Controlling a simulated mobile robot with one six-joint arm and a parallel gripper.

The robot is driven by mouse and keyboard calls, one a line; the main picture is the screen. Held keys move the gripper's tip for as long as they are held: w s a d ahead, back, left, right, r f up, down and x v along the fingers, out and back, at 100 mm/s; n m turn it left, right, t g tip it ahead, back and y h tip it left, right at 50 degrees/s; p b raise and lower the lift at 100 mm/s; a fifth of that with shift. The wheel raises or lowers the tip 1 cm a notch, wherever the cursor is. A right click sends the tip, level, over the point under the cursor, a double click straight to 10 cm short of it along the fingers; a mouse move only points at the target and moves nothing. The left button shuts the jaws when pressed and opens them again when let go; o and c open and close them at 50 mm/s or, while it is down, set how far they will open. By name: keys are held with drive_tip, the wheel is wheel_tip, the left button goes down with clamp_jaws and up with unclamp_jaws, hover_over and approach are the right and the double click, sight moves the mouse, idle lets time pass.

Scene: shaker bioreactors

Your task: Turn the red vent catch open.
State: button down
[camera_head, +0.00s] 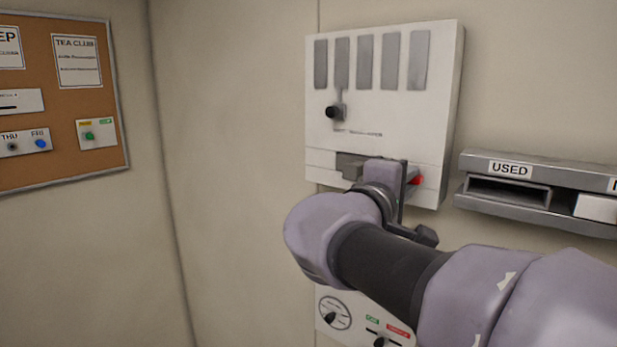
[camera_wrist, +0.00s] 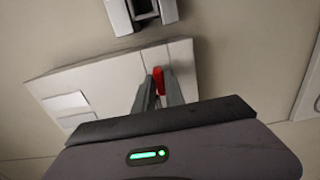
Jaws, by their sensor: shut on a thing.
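The red vent catch (camera_wrist: 158,79) is a small red piece on the lower part of a white wall panel. In the wrist view it stands between the two grey fingers of my gripper (camera_wrist: 157,88), which are shut on it. In the head view only a bit of the red catch (camera_head: 416,180) shows, just right of my gripper (camera_head: 405,178). My wrist and gripper body hide the rest. The white panel (camera_head: 375,110) has several grey vent slots at its top and a black knob (camera_head: 334,112) below them.
A grey wall rack labelled USED (camera_head: 508,170) is close on the right of my gripper. A gauge panel (camera_head: 333,312) is on the wall below my arm. A cork board (camera_head: 60,95) hangs at the left. The wall between board and panel is clear.

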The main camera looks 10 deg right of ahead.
drive_tip(key=shift+n, duration=0.3)
drive_tip(key=n+p, duration=0.5)
drive_tip(key=n, duration=1.2)
drive_tip(key=shift+p, duration=0.4)
drive_tip(key=shift+n, duration=0.3)
drive_tip(key=c, duration=1.4)
unclamp_jaws()
drive_tip(key=shift+c, duration=0.2)
